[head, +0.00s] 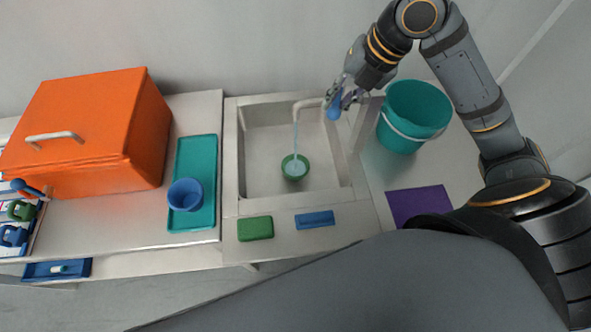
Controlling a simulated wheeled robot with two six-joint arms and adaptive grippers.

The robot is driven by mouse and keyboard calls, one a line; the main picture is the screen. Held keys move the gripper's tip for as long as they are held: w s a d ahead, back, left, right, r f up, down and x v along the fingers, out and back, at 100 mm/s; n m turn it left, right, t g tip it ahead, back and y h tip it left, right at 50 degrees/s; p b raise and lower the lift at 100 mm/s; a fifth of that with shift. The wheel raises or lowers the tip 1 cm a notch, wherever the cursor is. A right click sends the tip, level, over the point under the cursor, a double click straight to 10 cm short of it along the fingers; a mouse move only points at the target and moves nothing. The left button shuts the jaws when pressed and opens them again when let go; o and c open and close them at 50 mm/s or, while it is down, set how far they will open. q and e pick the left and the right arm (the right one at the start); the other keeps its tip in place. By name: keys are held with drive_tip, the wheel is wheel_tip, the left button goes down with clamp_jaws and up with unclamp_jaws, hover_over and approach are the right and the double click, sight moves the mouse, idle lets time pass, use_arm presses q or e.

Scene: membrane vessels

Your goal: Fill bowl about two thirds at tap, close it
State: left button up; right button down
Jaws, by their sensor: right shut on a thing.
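A green bowl (295,167) stands in the sink under the tap (308,104). A thin stream of water runs from the spout into the bowl, and pale water shows inside it. How full it is, I cannot tell exactly. My right gripper (338,103) is at the right end of the tap, shut on the blue tap handle (334,109). The fingers partly hide the handle. My left gripper is not in view.
The sink (262,185) has free room around the bowl. A green sponge (255,229) and a blue block (315,220) lie on its front edge. A teal bucket (413,112) stands right. A blue cup (185,195) is on a teal tray (194,150), beside an orange box (95,125).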

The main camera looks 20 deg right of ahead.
idle(0.3)
drive_tip(key=n, duration=0.1)
drive_tip(key=d+n+g, duration=0.1)
drive_tip(key=n, duration=0.1)
drive_tip(key=d+n+g, duration=0.1)
drive_tip(key=n, duration=0.1)
drive_tip(key=shift+s+y, duration=0.4)
drive_tip(key=c, duration=1.3)
unclamp_jaws()
drive_tip(key=shift+d, duration=0.2)
drive_tip(key=shift+a, duration=0.1)
drive_tip(key=v, duration=0.7)
drive_tip(key=shift+r, duration=0.3)
